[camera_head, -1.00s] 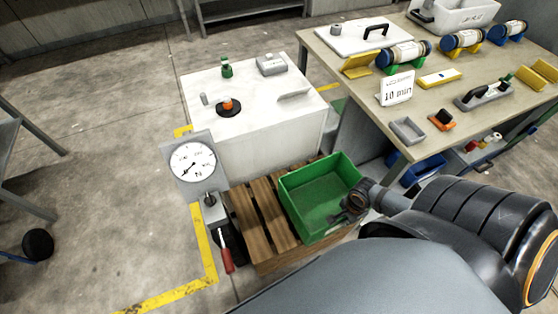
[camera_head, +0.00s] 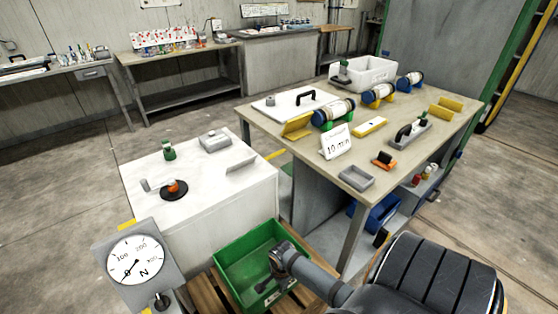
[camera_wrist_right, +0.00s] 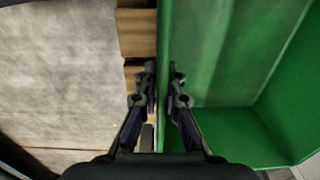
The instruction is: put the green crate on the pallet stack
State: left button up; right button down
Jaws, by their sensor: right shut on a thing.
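The green crate (camera_head: 243,246) is empty and open-topped, at the bottom middle of the head view. It stands over the wooden slats of the pallet stack (camera_head: 204,296), which show at its left and right. Whether its base touches the slats is hidden. My right gripper (camera_head: 274,266) is at the crate's right side. In the right wrist view my right gripper (camera_wrist_right: 162,82) has its fingers on both sides of the crate's wall (camera_wrist_right: 230,60), shut on it. Pallet slats (camera_wrist_right: 137,35) lie below, left of that wall. My left gripper is not in view.
A white cabinet (camera_head: 205,195) stands behind the pallet, with a dial gauge (camera_head: 137,262) at the left. A workbench (camera_head: 300,135) with core liners and a grey tray (camera_head: 356,178) stands to the right. A blue bin (camera_head: 375,215) sits under the bench.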

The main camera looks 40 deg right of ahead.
jog(key=f, duration=0.2)
jog(key=f+b, duration=0.1)
jog(key=shift+w+a+f, duration=0.15)
jog(key=shift+w+f, duration=0.2)
jog(key=c, duration=2)
grip_release()
jog(key=shift+s, duration=0.1)
jog(key=o, duration=0.5)
